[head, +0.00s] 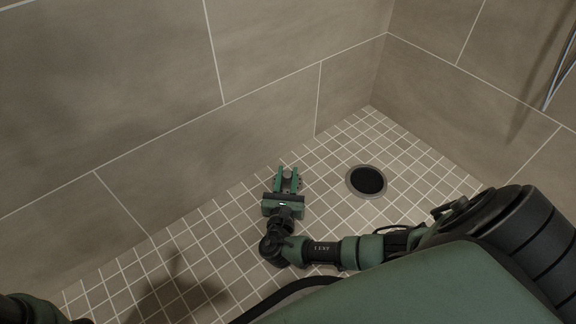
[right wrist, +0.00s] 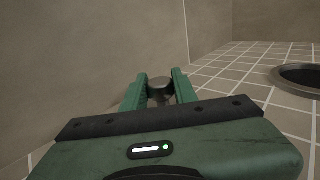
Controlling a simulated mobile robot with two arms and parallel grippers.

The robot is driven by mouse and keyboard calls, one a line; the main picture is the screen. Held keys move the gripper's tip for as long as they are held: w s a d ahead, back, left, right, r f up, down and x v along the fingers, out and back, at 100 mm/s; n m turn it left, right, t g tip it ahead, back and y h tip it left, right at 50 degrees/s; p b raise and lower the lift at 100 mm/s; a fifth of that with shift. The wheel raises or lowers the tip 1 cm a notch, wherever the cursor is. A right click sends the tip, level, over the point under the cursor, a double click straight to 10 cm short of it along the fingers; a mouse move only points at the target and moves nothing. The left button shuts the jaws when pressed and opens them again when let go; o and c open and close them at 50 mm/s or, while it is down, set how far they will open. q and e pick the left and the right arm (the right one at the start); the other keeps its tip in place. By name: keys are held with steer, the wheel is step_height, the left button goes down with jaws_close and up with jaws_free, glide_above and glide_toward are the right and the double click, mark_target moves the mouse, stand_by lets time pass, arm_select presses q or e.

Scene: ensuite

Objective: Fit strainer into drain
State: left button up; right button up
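The drain (head: 368,181) is a dark round opening with a grey metal rim in the tiled shower floor. Its rim also shows at the right edge of the right wrist view (right wrist: 275,76). My right gripper (head: 287,174) is left of the drain, low over the tiles near the wall. In the right wrist view, a small grey round-topped piece, apparently the strainer (right wrist: 160,83), fills the gap between its green fingertips (right wrist: 160,91). Its lower part is dark and partly hidden. The head view barely shows it. My left gripper is not visible.
Large beige wall tiles (head: 150,110) rise close behind my right gripper, and a second wall (head: 470,90) stands on the right. The small-tiled floor (head: 325,190) between gripper and drain is clear. A thin metal line, perhaps a hose (head: 560,80), hangs at upper right.

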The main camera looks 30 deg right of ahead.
jaws_close()
steer(key=shift+r, duration=0.1)
